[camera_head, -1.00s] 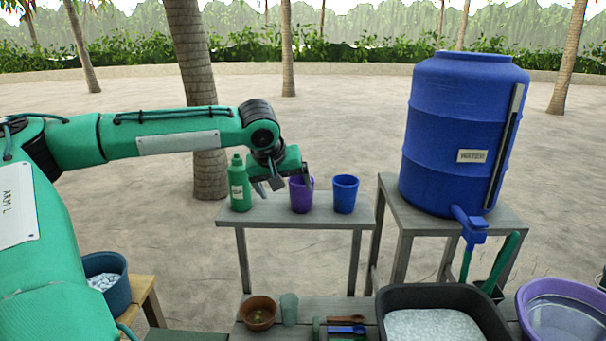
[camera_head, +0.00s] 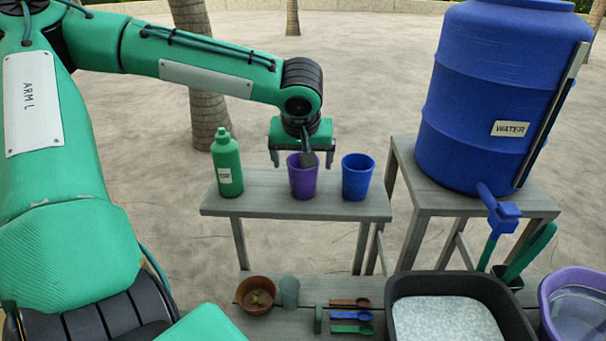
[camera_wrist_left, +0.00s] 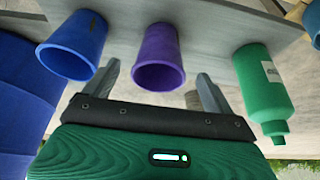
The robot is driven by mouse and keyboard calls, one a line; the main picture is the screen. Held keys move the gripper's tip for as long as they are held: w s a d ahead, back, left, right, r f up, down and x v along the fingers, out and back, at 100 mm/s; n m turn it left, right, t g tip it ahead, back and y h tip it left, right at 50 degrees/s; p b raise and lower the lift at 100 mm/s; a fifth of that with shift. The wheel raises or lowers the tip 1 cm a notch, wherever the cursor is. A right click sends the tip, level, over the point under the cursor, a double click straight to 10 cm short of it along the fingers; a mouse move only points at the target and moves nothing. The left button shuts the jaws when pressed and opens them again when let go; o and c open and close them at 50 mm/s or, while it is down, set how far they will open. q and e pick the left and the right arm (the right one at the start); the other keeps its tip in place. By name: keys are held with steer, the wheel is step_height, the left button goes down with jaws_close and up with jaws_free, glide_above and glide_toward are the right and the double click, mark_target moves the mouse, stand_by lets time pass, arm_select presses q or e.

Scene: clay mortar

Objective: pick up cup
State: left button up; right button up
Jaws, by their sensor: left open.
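A purple cup (camera_head: 303,182) stands upright on a small grey table (camera_head: 255,202), with a blue cup (camera_head: 357,180) to its right. My left gripper (camera_head: 302,160) is open at the purple cup, pointing down, with a finger on each side of its rim. In the left wrist view the purple cup (camera_wrist_left: 159,55) lies between the two open fingers, with gaps visible on both sides. The blue cup (camera_wrist_left: 73,45) lies outside the fingers there. I cannot tell how deep the fingers reach beside the cup. My right gripper is not in view.
A green bottle (camera_head: 227,165) stands left of the purple cup. A blue water barrel (camera_head: 495,85) stands on a stand to the right. A lower bench holds a brown bowl (camera_head: 255,292), spoons (camera_head: 350,316) and a black tray (camera_head: 400,292).

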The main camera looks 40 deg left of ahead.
arm_select(q)
steer(key=shift+w+a+f, duration=0.2)
steer(key=shift+f, duration=0.35)
steer(key=shift+w+a+f, duration=0.1)
steer(key=shift+w+f, duration=0.05)
steer(key=shift+f, duration=0.25)
steer(key=shift+w+a+f+p, duration=0.1)
steer(key=shift+f+p, duration=0.1)
steer(key=shift+p, duration=0.25)
steer(key=p+x, duration=0.1)
steer(key=x, duration=0.3)
steer(key=shift+w+a+p, duration=0.2)
steer(key=shift+p, duration=0.2)
steer(key=shift+f, duration=0.2)
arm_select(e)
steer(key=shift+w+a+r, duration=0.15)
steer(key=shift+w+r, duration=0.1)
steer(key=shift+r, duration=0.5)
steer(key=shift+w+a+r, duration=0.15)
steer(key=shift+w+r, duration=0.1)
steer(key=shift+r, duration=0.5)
arm_select(q)
steer(key=c, duration=1.1)
